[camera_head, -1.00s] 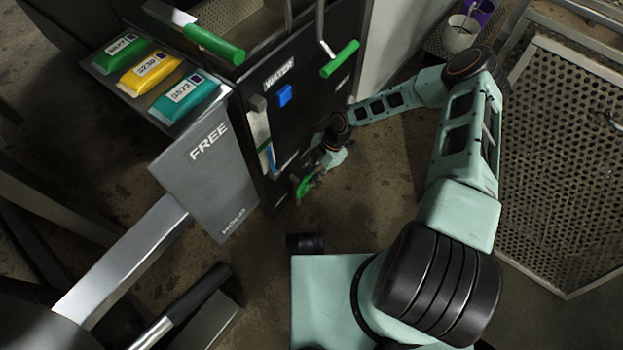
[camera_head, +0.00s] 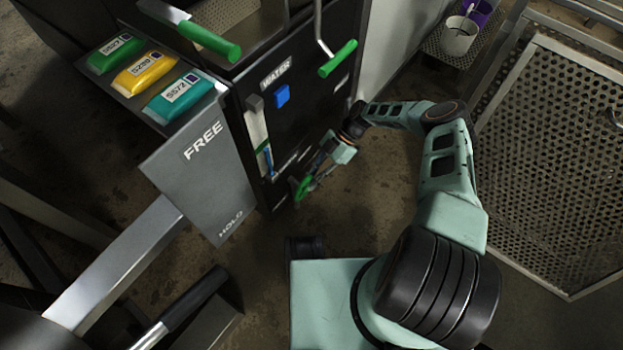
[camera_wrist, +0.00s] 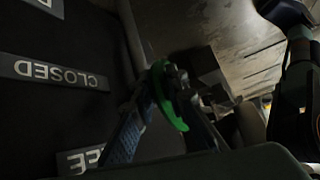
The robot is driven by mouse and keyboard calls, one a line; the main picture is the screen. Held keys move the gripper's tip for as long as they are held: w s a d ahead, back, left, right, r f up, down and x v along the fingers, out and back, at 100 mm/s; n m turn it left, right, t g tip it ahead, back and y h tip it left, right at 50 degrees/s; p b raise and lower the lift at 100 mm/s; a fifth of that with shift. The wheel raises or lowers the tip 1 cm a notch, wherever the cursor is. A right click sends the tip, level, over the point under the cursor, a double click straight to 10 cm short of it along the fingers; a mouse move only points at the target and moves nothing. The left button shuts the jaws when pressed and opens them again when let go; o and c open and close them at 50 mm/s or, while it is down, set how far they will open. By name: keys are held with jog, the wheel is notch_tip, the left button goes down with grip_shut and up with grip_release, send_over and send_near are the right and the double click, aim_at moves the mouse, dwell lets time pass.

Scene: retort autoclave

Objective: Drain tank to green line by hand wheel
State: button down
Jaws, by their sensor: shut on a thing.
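The green hand wheel (camera_head: 303,188) sits low on the front of the black tank cabinet (camera_head: 318,105). My gripper (camera_head: 309,184) is at the wheel, reaching in from the right. In the wrist view the green rim (camera_wrist: 172,108) shows between the two blue-padded fingers of my gripper (camera_wrist: 165,88), which are closed on it. Part of the wheel is hidden by the fingers. A pale sight strip (camera_head: 256,128) with blue at its lower end is on the cabinet front. A "CLOSED" label (camera_wrist: 55,72) lies left of the wheel in the wrist view.
A blue button (camera_head: 283,96) sits below the "WATER" label. Two green-handled levers (camera_head: 338,59) are above. Green, yellow and teal pouches (camera_head: 180,94) lie on the left shelf. A perforated metal panel (camera_head: 560,150) stands right of my arm. Floor below the wheel is clear.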

jog(key=shift+d+f+g+y, duration=0.2)
jog(key=shift+f+g+y, duration=0.1)
jog(key=shift+f+y, duration=0.1)
dwell(0.4)
jog(key=c, duration=2.1)
grip_release()
jog(key=shift+o, duration=1)
jog(key=shift+a+r, duration=0.1)
jog(key=shift+r, duration=0.05)
jog(key=v, duration=1.2)
jog(key=shift+w, duration=0.1)
jog(key=shift+c, duration=0.3)
